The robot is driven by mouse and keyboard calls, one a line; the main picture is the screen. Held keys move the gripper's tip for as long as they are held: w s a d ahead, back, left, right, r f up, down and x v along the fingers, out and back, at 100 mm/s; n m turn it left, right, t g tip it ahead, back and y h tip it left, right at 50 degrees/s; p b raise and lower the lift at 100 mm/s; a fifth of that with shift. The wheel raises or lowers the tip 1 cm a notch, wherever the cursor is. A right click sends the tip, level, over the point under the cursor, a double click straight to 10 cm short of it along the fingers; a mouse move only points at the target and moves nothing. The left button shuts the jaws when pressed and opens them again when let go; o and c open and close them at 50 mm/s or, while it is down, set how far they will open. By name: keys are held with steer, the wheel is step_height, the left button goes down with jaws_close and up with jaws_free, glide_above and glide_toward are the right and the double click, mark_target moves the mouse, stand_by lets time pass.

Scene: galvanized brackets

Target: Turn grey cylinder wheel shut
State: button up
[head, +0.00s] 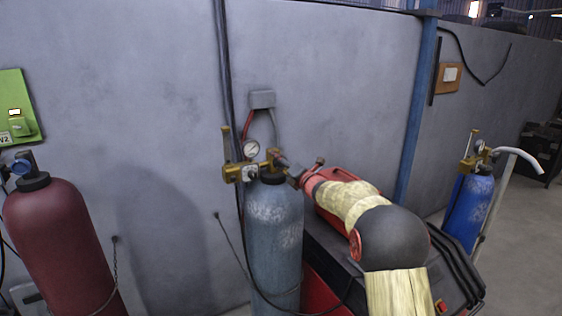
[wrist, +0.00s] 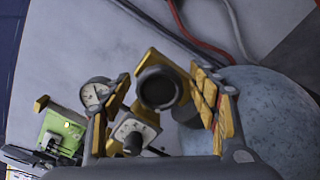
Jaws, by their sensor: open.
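The grey cylinder (head: 276,225) stands upright against the wall in the head view, its paint worn. A brass valve and regulator (head: 235,172) with a round gauge (head: 251,149) sit on top. In the wrist view its speckled shoulder (wrist: 275,115) fills the right side. A dark round piece (wrist: 158,88), apparently the wheel seen end-on, is between the fingers of my gripper (wrist: 163,100). The gripper is open, with one finger on each side; I cannot tell whether either touches it. In the head view my gripper (head: 284,163) reaches the valve from the right, largely hiding the wheel.
A dark red cylinder (head: 55,235) with a blue top stands at left. A blue cylinder (head: 468,210) stands on a trolley at right. A red and black machine (head: 325,262) is beneath my arm. Hoses (head: 247,125) run up the wall behind the regulator.

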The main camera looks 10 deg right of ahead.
steer(key=shift+w, duration=0.1)
steer(key=shift+c, duration=0.8)
steer(key=c, duration=1)
